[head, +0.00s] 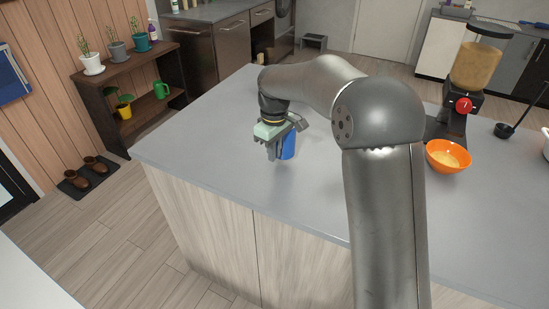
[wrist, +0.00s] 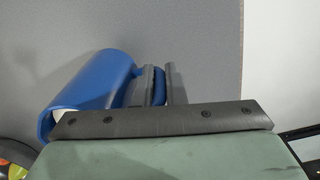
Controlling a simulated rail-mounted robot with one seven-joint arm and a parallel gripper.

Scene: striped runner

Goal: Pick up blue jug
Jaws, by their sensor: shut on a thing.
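The blue jug (head: 289,146) is at my gripper (head: 273,151), over the grey counter near its left part. The gripper and wrist hide part of it in the head view. In the wrist view the jug (wrist: 92,88) lies left of the fingers, with a pale inside showing at its lower-left end. Its blue handle (wrist: 159,87) sits between the two dark fingers of my gripper (wrist: 158,78), which are shut on it. I cannot tell whether the jug's base touches the counter.
The grey counter (head: 210,135) is clear around the jug. An orange bowl (head: 448,156) and a grinder (head: 466,85) stand to the right, beyond my arm. A black ladle (head: 507,130) lies farther right. A plant shelf (head: 125,70) stands left of the counter.

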